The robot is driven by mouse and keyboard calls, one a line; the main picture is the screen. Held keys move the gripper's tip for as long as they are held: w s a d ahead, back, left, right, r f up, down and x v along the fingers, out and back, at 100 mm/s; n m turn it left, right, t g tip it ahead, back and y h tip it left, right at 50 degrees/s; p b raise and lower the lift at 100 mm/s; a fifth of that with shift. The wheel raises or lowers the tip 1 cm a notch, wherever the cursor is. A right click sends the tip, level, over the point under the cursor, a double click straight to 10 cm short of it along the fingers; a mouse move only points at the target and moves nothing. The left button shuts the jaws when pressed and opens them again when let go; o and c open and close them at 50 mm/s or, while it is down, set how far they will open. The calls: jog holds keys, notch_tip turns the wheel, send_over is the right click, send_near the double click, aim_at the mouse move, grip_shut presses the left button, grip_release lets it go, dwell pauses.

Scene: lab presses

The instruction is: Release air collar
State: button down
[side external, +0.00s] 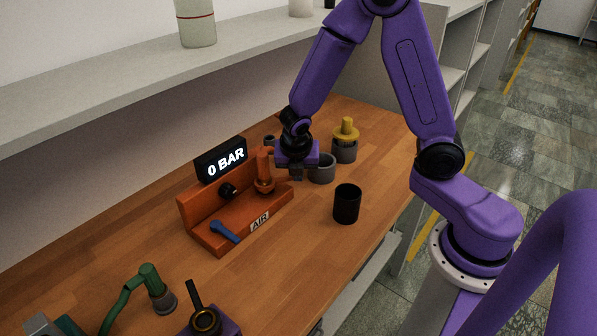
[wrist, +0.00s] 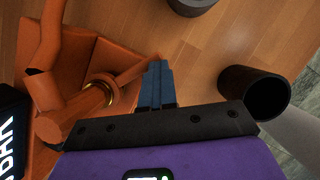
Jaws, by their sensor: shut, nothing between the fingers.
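The orange air station (side external: 195,217) stands on the wooden bench, with an AIR label (side external: 260,221), a blue lever (side external: 223,231), a black knob (side external: 228,190) and a display reading 0 BAR (side external: 222,160). An orange post (side external: 264,172) rises at its right end. In the wrist view a brass-coloured ring, seemingly the collar (wrist: 104,88), circles the orange fitting. My gripper (side external: 296,177) is just right of the post in the side view.
A black cup (side external: 347,205) stands right of the station. A grey cylinder (side external: 321,169) and a yellow-topped grey pot (side external: 345,147) stand behind it. A green device (side external: 140,283) and a purple base with a black handle (side external: 196,294) stand at the front left. A shelf (side external: 120,87) runs above.

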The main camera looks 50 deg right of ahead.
jog(key=shift+w+a, duration=0.25)
jog(key=shift+a, duration=0.45)
jog(key=shift+s+a, duration=0.1)
jog(key=shift+s, duration=0.05)
jog(key=s+a+r, duration=0.4)
jog(key=s+r, duration=0.2)
jog(key=r, duration=0.3)
jog(key=shift+r, duration=0.2)
jog(key=shift+s, duration=0.15)
